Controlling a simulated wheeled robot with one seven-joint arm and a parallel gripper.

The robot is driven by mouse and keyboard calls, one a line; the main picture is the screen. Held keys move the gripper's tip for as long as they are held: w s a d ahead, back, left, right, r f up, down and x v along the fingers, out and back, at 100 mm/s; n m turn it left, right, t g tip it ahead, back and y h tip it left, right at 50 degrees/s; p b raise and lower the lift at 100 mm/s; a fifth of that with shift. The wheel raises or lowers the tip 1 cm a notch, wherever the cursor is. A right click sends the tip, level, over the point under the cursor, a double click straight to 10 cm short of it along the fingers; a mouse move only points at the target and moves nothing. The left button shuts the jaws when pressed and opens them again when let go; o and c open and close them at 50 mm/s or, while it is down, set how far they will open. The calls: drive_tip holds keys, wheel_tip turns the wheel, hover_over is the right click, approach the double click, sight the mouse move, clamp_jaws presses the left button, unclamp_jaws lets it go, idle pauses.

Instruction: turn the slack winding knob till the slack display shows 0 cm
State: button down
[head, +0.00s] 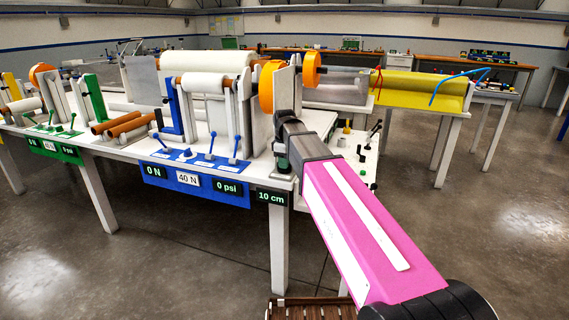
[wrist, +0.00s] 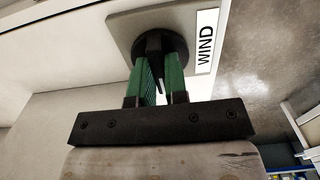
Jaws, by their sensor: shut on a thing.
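The slack display (head: 271,198) on the table's front edge reads 10 cm. In the wrist view, the dark round winding knob (wrist: 160,46) sits on a grey plate beside a white label (wrist: 205,42) reading WIND. My gripper (wrist: 160,75) has its two green fingers shut on the knob's raised grip, one on each side. In the head view, my gripper (head: 283,163) reaches the table corner just above the slack display. My wrist and arm hide the knob there.
The white table (head: 115,178) carries rollers, levers and orange wheels (head: 266,86). The blue panel (head: 195,184) reads 0 N, 40 N and 0 psi. A lever with a black ball (head: 375,128) stands right of my wrist. A yellow sheet (head: 420,90) lies behind.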

drive_tip(key=shift+m, duration=0.3)
drive_tip(key=m, duration=0.4)
drive_tip(key=shift+m, duration=0.3)
drive_tip(key=m, duration=0.5)
idle(0.3)
drive_tip(key=c, duration=1.1)
unclamp_jaws()
drive_tip(key=shift+c, duration=0.2)
wheel_tip(320, 180, up, 11)
